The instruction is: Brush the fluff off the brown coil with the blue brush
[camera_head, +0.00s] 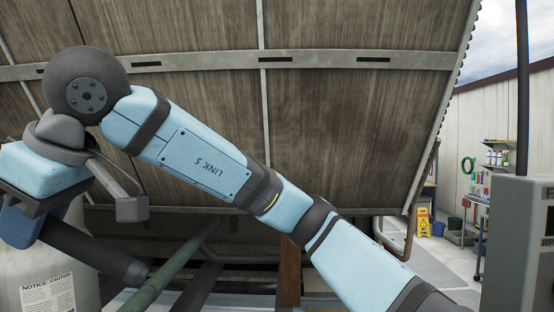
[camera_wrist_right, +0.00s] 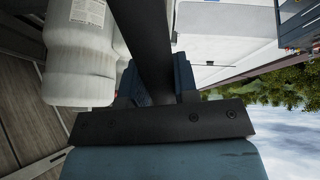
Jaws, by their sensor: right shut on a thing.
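The brown coil (camera_head: 345,130) is a large tilted panel of brown fins, crossed by grey metal strips, filling the top of the head view. I cannot make out separate fluff on it, only darker and lighter streaks. My right arm crosses in front of it, and my right gripper (camera_head: 22,226) is low at the far left, shut on a thick dark handle (camera_head: 95,250), apparently the brush's. In the right wrist view the handle (camera_wrist_right: 143,35) runs up between the blue fingers. The brush head does not show clearly. My left gripper is out of view.
A white tank (camera_head: 45,268) with a notice label stands by the gripper, also in the wrist view (camera_wrist_right: 80,65). A green pipe (camera_head: 165,272) runs below the coil. A grey box (camera_head: 518,250) stands at right. A yellow sign (camera_head: 424,222) is farther back.

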